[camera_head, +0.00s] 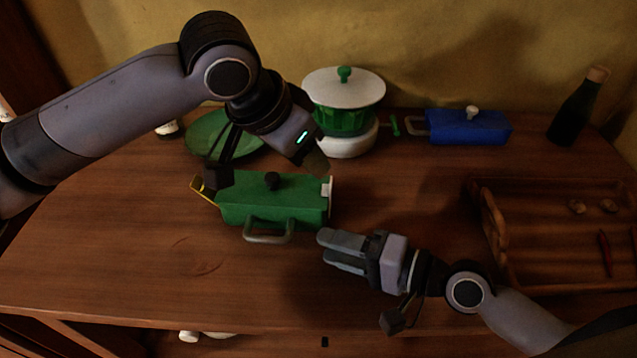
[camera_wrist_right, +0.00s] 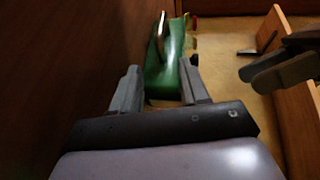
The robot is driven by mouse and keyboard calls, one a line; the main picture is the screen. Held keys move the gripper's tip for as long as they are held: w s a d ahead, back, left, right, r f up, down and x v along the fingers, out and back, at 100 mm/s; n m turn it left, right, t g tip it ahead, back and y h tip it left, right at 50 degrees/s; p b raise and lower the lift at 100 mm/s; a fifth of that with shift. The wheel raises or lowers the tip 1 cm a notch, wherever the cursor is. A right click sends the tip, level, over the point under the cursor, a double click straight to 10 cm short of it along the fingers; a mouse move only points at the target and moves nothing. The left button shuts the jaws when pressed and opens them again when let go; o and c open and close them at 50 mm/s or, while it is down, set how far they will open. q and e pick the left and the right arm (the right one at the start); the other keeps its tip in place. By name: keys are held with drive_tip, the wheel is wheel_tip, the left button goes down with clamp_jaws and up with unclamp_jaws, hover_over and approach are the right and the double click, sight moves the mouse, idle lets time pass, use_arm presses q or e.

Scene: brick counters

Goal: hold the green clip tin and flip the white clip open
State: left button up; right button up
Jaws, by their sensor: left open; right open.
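The green clip tin (camera_head: 275,207) stands on the wooden counter, with a black knob on its lid and a grey handle (camera_head: 268,232) on its front. The white clip (camera_head: 327,189) is at its right end; a yellow clip (camera_head: 203,190) sticks out at its left end. My left gripper (camera_head: 316,163) is above and behind the tin's right end, holding nothing; its fingers are partly hidden. My right gripper (camera_head: 325,248) is open and empty, just right of the tin's front right corner. In the right wrist view, the tin (camera_wrist_right: 168,68) shows beyond the open fingers.
Behind stand a green plate (camera_head: 205,130), a white-lidded green pot (camera_head: 345,95), a blue tin (camera_head: 468,127) and a dark bottle (camera_head: 578,110). A wooden tray (camera_head: 495,228) with small items is at the right. The counter's front left is clear.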

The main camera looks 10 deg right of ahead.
sight(273, 213)
drive_tip(key=shift+x, duration=3.4)
clamp_jaws()
use_arm(q)
drive_tip(key=shift+w, duration=0.1)
clamp_jaws()
drive_tip(key=shift+w+d+f+n+t+y, duration=0.25)
drive_tip(key=shift+w+d+f+n+y, duration=0.35)
drive_tip(key=shift+f+n, duration=0.8)
drive_tip(key=shift+w+d+f+n+t+y, duration=0.25)
drive_tip(key=shift+w+f+n+y, duration=0.35)
drive_tip(key=shift+f+n, duration=0.85)
drive_tip(key=shift+w+d+f+n+t+y, duration=0.2)
drive_tip(key=shift+w+d+f+n+y, duration=0.2)
drive_tip(key=shift+f+n+y, duration=0.9)
drive_tip(key=shift+r+n+h, duration=0.2)
drive_tip(key=shift+n+h, duration=0.15)
drive_tip(key=shift+h, duration=0.15)
drive_tip(key=shift+s+d, duration=0.1)
drive_tip(key=shift+d, duration=0.05)
